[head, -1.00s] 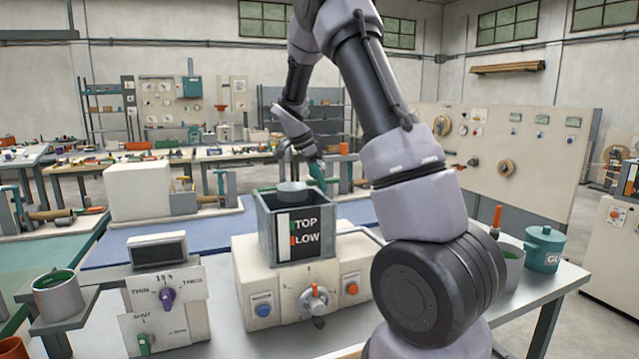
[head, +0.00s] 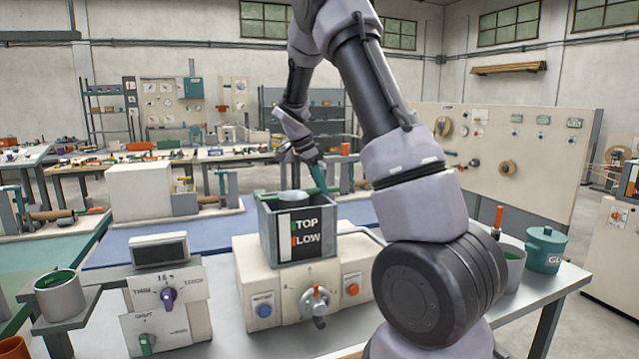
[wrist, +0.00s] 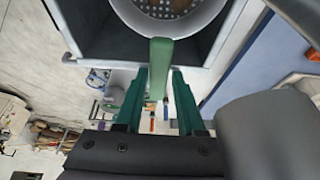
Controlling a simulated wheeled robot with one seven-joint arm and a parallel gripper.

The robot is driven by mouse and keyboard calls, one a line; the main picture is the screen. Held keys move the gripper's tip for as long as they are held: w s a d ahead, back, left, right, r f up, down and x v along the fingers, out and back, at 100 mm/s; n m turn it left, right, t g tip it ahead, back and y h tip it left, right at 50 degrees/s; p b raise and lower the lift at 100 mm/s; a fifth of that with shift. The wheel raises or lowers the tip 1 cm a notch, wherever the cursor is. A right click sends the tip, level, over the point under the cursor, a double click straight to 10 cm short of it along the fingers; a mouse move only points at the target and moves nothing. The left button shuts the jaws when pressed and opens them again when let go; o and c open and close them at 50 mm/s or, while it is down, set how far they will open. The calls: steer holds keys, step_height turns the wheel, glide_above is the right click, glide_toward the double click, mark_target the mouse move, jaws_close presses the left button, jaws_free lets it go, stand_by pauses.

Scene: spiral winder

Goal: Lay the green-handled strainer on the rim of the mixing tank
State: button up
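The strainer (head: 293,197) has a pale round bowl, low within the top opening of the grey mixing tank (head: 267,228). In the wrist view, the strainer bowl (wrist: 166,22) shows its perforated bottom inside the dark square opening of the tank (wrist: 98,56). Its green handle (wrist: 161,68) points back toward me across the near rim. My gripper (head: 319,180) is above the tank's right side in the head view. Whether the strainer bears on the rim is unclear.
The tank stands on a cream machine base (head: 250,277) with knobs and buttons. A small display (head: 158,250) over a dial panel is left of it. A grey pot (head: 60,297) stands at the left, and a teal lidded pot (head: 545,248) at the right.

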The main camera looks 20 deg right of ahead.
steer(key=v, duration=1.2)
steer(key=s+a+r+n+t+y, duration=0.1)
steer(key=s+r+n+t+y, duration=0.35)
steer(key=s, duration=1.05)
steer(key=s+a+r+n+t+y, duration=0.1)
steer(key=s+a+n, duration=0.3)
steer(key=s+n, duration=0.5)
steer(key=s+t+y, duration=0.1)
steer(key=s, duration=0.5)
steer(key=shift+s+a, duration=0.15)
steer(key=shift+s, duration=0.2)
